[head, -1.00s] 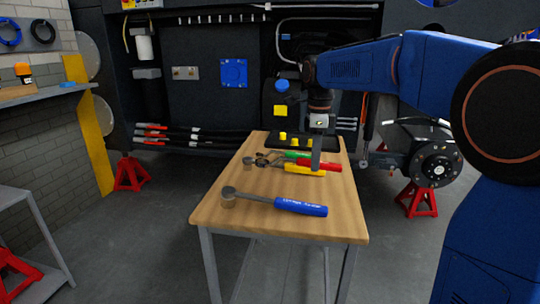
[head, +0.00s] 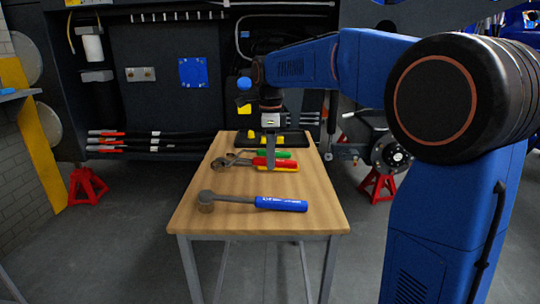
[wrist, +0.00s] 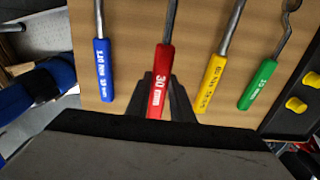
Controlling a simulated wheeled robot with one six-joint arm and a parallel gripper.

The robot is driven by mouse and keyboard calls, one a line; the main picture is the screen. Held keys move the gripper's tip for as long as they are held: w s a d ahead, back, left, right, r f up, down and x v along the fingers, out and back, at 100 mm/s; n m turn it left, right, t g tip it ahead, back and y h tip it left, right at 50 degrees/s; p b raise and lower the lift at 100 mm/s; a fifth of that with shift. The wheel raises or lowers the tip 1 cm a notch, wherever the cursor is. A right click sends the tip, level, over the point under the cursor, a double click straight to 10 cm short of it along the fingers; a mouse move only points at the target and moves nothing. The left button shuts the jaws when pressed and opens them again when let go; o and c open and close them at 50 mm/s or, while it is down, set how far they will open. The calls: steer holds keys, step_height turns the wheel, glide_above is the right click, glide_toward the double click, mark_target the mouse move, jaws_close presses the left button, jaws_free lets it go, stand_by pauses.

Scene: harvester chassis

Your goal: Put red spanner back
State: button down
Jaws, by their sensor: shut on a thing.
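The red spanner, marked "30 mm", has its red handle (wrist: 161,82) between my gripper's dark fingers in the wrist view. My gripper (wrist: 170,98) is shut on that handle. In the head view my gripper (head: 270,162) points down over the middle of the table, at the red handle (head: 285,162). Whether the spanner is lifted off the table I cannot tell. Its head is out of the wrist view. The black tray (wrist: 287,118) with yellow blocks lies at the table's far end.
On the wooden table (head: 240,222) lie a blue-handled tool (head: 280,204) nearest me, a yellow-handled one (wrist: 212,82) and a green-handled one (wrist: 258,85) near the red one. Red stands (head: 87,184) and dark machinery are behind.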

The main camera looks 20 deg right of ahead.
steer(key=shift+f, duration=3.45)
steer(key=c, duration=1.5)
jaws_free()
step_height(320, 180, up, 17)
steer(key=shift+r, duration=0.2)
